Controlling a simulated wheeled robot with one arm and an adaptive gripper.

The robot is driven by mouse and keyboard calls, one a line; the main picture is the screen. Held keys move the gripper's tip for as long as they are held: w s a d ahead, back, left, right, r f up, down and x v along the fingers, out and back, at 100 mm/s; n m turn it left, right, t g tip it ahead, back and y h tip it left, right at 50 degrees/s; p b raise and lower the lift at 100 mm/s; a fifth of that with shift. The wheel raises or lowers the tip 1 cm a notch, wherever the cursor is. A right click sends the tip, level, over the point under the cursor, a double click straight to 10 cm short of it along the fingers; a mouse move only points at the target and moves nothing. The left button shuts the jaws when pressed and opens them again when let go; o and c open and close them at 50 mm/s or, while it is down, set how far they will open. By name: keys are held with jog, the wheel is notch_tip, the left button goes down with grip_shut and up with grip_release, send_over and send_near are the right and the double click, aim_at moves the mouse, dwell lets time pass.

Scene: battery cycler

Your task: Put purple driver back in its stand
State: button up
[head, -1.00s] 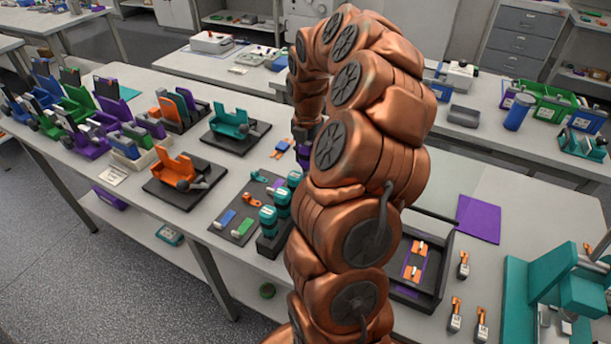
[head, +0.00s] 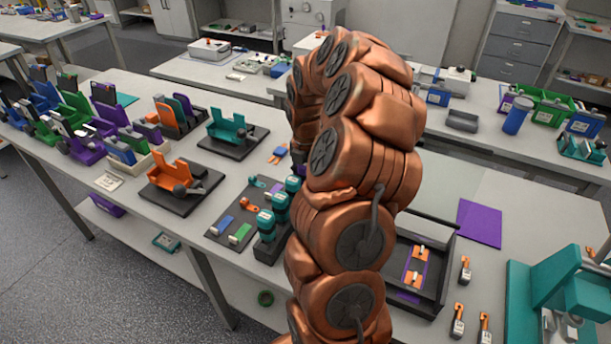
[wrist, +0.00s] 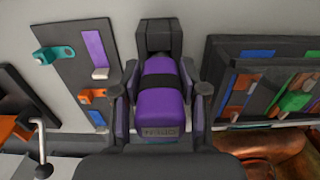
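The purple driver (wrist: 161,97), with a black band and a label on its near end, is in the middle of the wrist view. My gripper (wrist: 159,92) has a finger along each side of it, closed against its sides. A dark block (wrist: 158,38) lies just beyond the driver; I cannot tell whether it is part of the stand. In the head view a dark stand (head: 264,250) holds teal drivers (head: 266,222) upright, partly behind my arm. My arm hides the purple driver and most of my gripper there.
A dark mat with small parts (head: 218,233) lies left of the stand. A black tray (head: 425,303) is to the right, with a purple sheet (head: 480,221) behind it. An orange fixture (head: 176,177) and a teal fixture (head: 232,128) stand farther left.

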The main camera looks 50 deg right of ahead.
jog(key=shift+o, duration=1.3)
notch_tip(320, 180, up, 10)
jog(key=b, duration=0.3)
jog(key=shift+r+b, duration=0.2)
jog(key=shift+b, duration=0.15)
jog(key=shift+r, duration=1)
